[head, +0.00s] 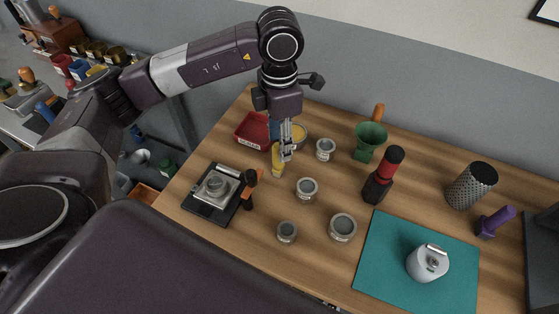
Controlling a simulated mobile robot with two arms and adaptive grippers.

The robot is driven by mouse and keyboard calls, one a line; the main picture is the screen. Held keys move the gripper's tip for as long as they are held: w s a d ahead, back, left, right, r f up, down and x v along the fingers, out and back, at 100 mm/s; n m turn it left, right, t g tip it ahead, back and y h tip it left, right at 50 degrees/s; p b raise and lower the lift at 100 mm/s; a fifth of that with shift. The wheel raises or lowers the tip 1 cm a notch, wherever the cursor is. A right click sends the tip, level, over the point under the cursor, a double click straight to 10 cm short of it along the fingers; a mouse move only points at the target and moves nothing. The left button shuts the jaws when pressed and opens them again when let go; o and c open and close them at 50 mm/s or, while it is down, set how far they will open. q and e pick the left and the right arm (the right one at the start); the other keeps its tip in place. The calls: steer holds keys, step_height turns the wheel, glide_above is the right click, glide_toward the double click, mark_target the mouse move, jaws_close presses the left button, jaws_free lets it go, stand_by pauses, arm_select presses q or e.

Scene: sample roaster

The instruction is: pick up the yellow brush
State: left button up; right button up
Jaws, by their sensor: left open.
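The yellow brush (277,162) is on the wooden table, left of the middle among the small tins. My left gripper (287,154) points down right beside it and partly covers it. The gripper is open. I cannot tell whether the brush is between its fingers or touching them. My right gripper is not in view.
A red tray (252,130) and a yellow-filled bowl (299,131) are just behind the gripper. Several tins (307,189) stand in front. A black scale (198,205), green scoop (369,141), red-black grinder (383,176) and teal mat (378,258) surround this area.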

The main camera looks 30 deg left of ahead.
mark_target(278, 169)
arm_select(q)
steer(key=f, duration=0.2)
steer(key=f+p, duration=0.1)
steer(key=f, duration=0.1)
steer(key=shift+s+a, duration=0.15)
steer(key=shift+s, duration=0.05)
steer(key=shift+w+f, duration=0.1)
steer(key=shift+f, duration=0.35)
steer(key=c, duration=0.9)
jaws_close()
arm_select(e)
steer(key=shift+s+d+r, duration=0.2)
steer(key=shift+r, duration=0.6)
